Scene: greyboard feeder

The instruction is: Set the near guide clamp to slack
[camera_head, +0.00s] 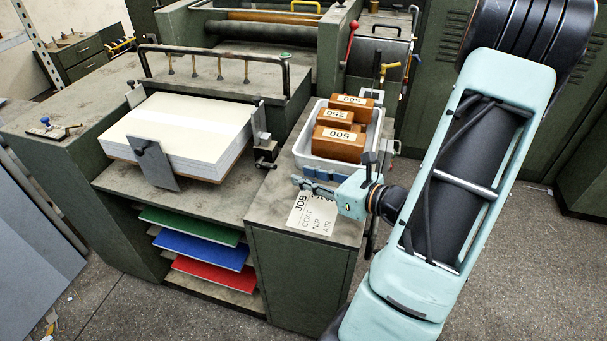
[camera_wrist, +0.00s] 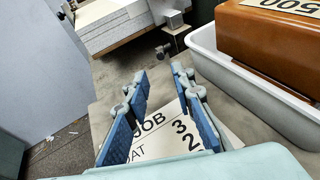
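My gripper (camera_head: 309,187) is open and empty above the right side bench, over the job card (camera_head: 312,214). In the wrist view its two blue-padded fingers (camera_wrist: 160,76) stand apart with the card (camera_wrist: 170,138) beneath. A metal guide fitting (camera_head: 261,125) stands at the right side of the white sheet stack (camera_head: 180,125), with a small dark-knobbed clamp (camera_head: 266,163) below it. This clamp also shows in the wrist view (camera_wrist: 164,50), beyond the fingertips and apart from them. A grey plate (camera_head: 153,163) with a dark knob stands at the stack's front. I cannot tell the clamp's setting.
A white tray (camera_head: 297,155) with orange-brown numbered blocks (camera_head: 340,144) stands close beside my gripper. A dark rail (camera_head: 215,57) spans behind the stack. Green, blue and red boards (camera_head: 203,249) lie on shelves below. A blue-knobbed lever (camera_head: 50,126) sits far left.

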